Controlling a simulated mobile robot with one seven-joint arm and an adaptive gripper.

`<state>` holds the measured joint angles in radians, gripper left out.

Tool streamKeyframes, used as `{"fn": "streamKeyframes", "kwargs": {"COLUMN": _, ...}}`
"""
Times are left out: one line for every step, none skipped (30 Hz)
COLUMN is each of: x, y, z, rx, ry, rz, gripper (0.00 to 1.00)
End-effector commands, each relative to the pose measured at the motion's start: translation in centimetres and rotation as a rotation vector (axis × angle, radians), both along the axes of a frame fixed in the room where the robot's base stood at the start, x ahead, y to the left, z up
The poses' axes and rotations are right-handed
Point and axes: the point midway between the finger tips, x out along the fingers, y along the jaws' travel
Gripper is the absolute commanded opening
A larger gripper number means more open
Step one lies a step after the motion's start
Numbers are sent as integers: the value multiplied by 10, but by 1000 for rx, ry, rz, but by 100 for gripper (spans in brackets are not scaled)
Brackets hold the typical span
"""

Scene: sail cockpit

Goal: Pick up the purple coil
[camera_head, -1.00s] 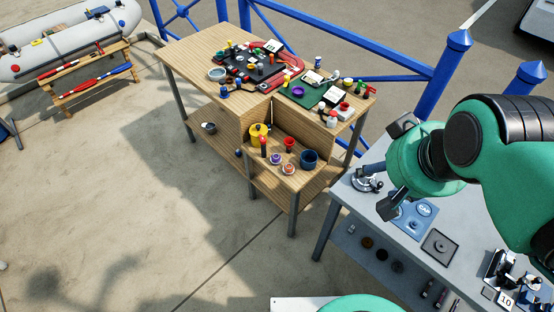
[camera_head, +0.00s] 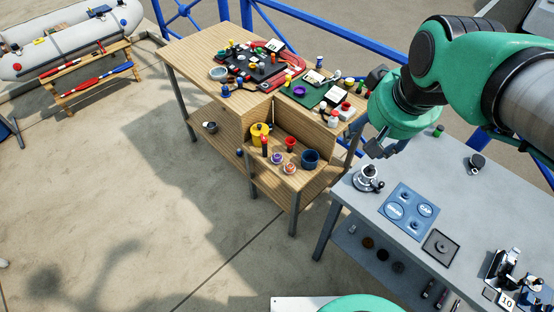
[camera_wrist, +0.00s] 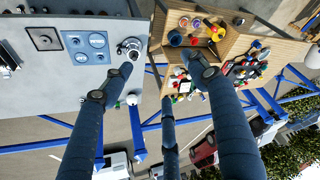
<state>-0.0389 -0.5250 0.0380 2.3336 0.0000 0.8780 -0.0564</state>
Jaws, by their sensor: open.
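A small purple and white round thing, perhaps the purple coil (camera_head: 277,158), lies on the low step of the wooden bench, beside a similar orange one (camera_head: 289,168). It also shows, tiny, in the wrist view (camera_wrist: 196,22). Another purple ring-like thing (camera_head: 299,90) sits on the green mat of the upper top; I cannot tell for certain which is the coil. My gripper (camera_wrist: 162,64) is open and empty, its fingers spread wide. In the head view it is right of the bench, above the grey table, apart from all these things.
Around the low step stand a yellow pot (camera_head: 259,134), a red cup (camera_head: 290,143) and a dark blue cup (camera_head: 310,159). The upper wooden top (camera_head: 190,55) holds many small items. A grey table (camera_head: 372,220) with fittings is at right. Blue rails stand behind; open floor lies left.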

Motion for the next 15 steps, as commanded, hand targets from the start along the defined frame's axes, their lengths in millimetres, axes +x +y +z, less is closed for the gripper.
{"fn": "streamKeyframes", "kwargs": {"x": 13, "y": 3, "z": -2, "rx": -3, "ry": 12, "rz": 11, "gripper": 59}}
{"fn": "streamKeyframes", "kwargs": {"x": 19, "y": 4, "z": -2, "rx": -6, "ry": 18, "rz": 19, "gripper": 59}}
{"fn": "streamKeyframes", "kwargs": {"x": 29, "y": 6, "z": -3, "rx": -8, "ry": 25, "rz": 27, "gripper": 59}}
{"fn": "streamKeyframes", "kwargs": {"x": 36, "y": 8, "z": -5, "rx": -9, "ry": 31, "rz": 34, "gripper": 59}}
{"fn": "streamKeyframes", "kwargs": {"x": 43, "y": 9, "z": -6, "rx": -12, "ry": 36, "rz": 40, "gripper": 59}}
{"fn": "streamKeyframes", "kwargs": {"x": 52, "y": 11, "z": -8, "rx": -14, "ry": 44, "rz": 48, "gripper": 59}}
{"fn": "streamKeyframes", "kwargs": {"x": 59, "y": 13, "z": -9, "rx": -15, "ry": 49, "rz": 55, "gripper": 59}}
{"fn": "streamKeyframes", "kwargs": {"x": 66, "y": 15, "z": -10, "rx": -18, "ry": 54, "rz": 62, "gripper": 59}}
{"fn": "streamKeyframes", "kwargs": {"x": 76, "y": 17, "z": -13, "rx": -20, "ry": 61, "rz": 72, "gripper": 59}}
{"fn": "streamKeyframes", "kwargs": {"x": 83, "y": 19, "z": -15, "rx": -22, "ry": 67, "rz": 79, "gripper": 59}}
{"fn": "streamKeyframes", "kwargs": {"x": 90, "y": 21, "z": -17, "rx": -24, "ry": 72, "rz": 86, "gripper": 59}}
{"fn": "streamKeyframes", "kwargs": {"x": 99, "y": 24, "z": -20, "rx": -26, "ry": 79, "rz": 95, "gripper": 59}}
{"fn": "streamKeyframes", "kwargs": {"x": 106, "y": 26, "z": -23, "rx": -28, "ry": 85, "rz": 101, "gripper": 59}}
{"fn": "streamKeyframes", "kwargs": {"x": 113, "y": 27, "z": -25, "rx": -29, "ry": 90, "rz": 107, "gripper": 59}}
{"fn": "streamKeyframes", "kwargs": {"x": 123, "y": 30, "z": -29, "rx": -32, "ry": 97, "rz": 117, "gripper": 59}}
